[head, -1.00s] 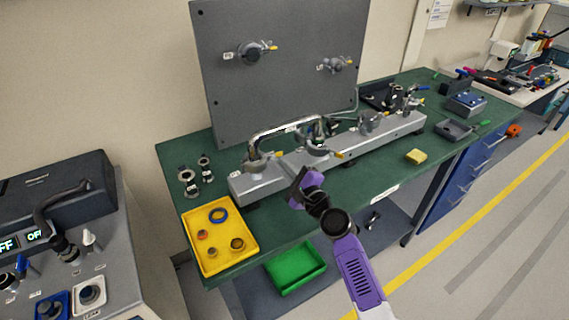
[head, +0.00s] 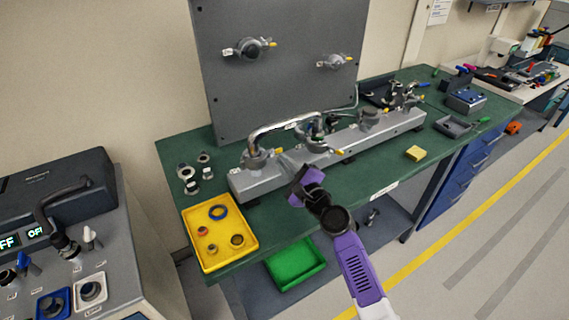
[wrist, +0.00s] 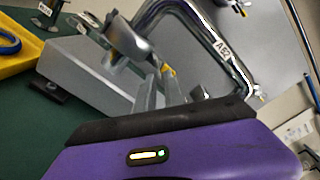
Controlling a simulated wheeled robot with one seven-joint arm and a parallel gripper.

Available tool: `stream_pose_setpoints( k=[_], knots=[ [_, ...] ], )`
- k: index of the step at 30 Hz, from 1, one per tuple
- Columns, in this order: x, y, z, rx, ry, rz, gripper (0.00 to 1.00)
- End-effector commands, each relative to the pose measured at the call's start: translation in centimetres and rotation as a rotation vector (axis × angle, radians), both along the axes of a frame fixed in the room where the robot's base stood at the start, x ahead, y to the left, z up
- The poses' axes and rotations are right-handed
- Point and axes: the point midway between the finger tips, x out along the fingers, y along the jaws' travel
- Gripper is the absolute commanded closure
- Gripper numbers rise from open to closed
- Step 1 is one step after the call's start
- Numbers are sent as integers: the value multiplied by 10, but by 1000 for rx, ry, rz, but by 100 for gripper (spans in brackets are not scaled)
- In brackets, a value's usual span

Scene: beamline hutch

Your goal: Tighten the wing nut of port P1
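The grey manifold (head: 262,182) lies along the green bench. A silver bent pipe (head: 262,134) meets a clamped port (head: 254,160) at its left end, with a yellow-tipped wing nut (head: 276,153). Another clamped port with a yellow tip (head: 340,151) sits further right. I cannot read which label is P1. My gripper (head: 306,181) is in front of the manifold, between these ports and apart from them.
A yellow tray (head: 226,258) with rings stands at the bench's left front. Small fittings (head: 187,172) stand behind it. An upright grey panel (head: 285,85) rises behind the manifold. The pipe (wrist: 215,55) arches close by in the wrist view.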

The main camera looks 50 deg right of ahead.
Motion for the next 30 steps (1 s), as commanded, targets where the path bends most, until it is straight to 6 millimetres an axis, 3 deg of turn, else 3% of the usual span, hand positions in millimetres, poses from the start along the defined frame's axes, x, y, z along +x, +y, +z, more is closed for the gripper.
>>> stream_pose_setpoints(
  k=[5,16,30],
  knots=[
    [-13,4,-1,-1,1,1,87],
    [-66,19,-3,1,3,0,87],
    [-75,21,-1,0,1,0,87]
  ],
)
